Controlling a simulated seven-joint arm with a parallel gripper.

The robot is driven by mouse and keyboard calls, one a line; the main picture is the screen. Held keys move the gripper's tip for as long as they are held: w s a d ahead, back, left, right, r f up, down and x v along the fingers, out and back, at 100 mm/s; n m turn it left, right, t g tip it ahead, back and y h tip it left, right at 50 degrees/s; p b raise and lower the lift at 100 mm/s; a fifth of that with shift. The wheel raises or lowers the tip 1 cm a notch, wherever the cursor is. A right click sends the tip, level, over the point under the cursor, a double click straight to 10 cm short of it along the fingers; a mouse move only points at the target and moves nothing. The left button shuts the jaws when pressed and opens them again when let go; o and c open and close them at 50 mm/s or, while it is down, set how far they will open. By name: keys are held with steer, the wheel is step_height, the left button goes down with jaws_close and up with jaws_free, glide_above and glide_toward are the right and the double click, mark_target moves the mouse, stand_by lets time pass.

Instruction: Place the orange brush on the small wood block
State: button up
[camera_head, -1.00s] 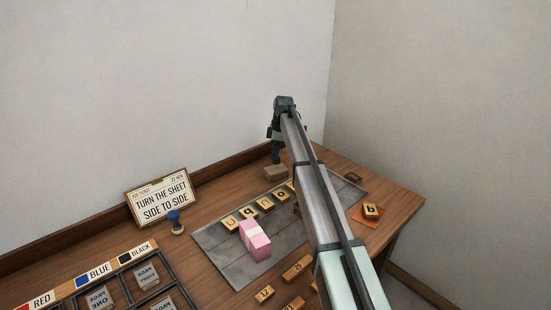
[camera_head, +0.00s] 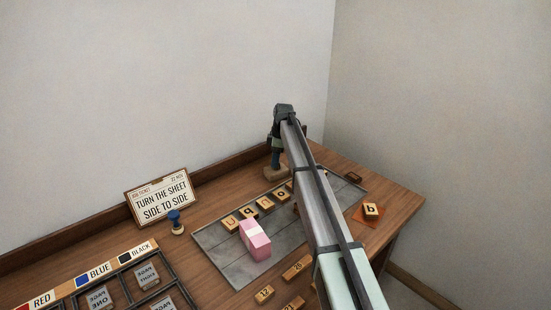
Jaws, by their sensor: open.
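The small wood block (camera_head: 268,173) is on the back of the desk, near the back ledge. My gripper (camera_head: 275,166) is at the far end of my arm and points down at this block, covering part of it. It is open; the fingertips are small and dark, and I cannot tell whether they touch anything. I cannot make out an orange brush; the arm and gripper hide part of the desk.
A grey plate (camera_head: 215,247) holds letter blocks (camera_head: 249,212) and a pink bundle (camera_head: 255,241). A blue-handled stamp (camera_head: 175,221) and a sign (camera_head: 160,197) stand left. A letter block (camera_head: 371,209) sits on an orange square (camera_head: 360,217) at right. Number blocks (camera_head: 297,268) lie in front.

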step_height(320, 180, up, 12)
steer(key=d, duration=0.1)
steer(key=shift+d, duration=0.4)
